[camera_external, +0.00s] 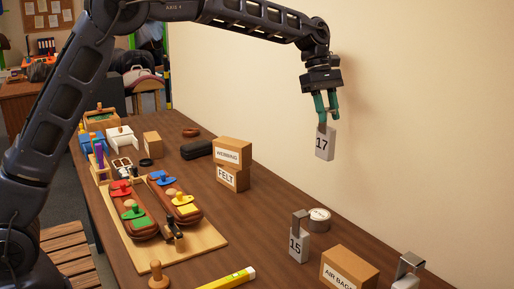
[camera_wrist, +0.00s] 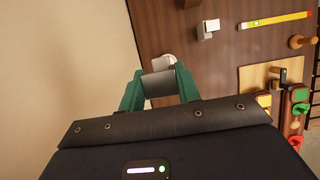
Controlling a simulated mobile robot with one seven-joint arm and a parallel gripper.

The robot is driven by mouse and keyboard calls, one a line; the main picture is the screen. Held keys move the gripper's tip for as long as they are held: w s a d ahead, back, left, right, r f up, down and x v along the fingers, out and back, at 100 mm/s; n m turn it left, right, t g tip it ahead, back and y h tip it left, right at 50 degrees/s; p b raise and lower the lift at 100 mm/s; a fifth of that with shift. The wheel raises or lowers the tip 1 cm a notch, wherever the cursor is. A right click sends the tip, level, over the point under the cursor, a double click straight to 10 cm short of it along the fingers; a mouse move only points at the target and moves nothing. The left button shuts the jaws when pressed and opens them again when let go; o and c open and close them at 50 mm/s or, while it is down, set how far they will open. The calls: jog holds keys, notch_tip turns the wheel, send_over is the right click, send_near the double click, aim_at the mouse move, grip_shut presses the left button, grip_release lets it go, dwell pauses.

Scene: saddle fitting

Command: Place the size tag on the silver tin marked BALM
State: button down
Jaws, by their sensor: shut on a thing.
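My gripper (camera_external: 326,108) is shut on a grey size tag (camera_external: 325,144) marked 17 and holds it high above the table, near the wall. In the wrist view the tag (camera_wrist: 160,85) sits between the green fingers, its number not visible. A low round silver tin (camera_external: 319,222) with a pale lid stands on the table below the tag, toward the front; its lettering is too small to read.
A tag marked 15 (camera_external: 298,244) stands close left of the tin. An AIR BAGS box (camera_external: 347,272) and another grey hooked piece (camera_external: 408,268) are at the front right. WEBBING (camera_external: 232,151) and FELT (camera_external: 232,178) boxes are stacked farther back. Bare table lies between them and the tin.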

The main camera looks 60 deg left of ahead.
notch_tip(320, 180, down, 18)
dwell(0.6)
jog(key=shift+f, duration=0.15)
jog(key=c, duration=1)
grip_release()
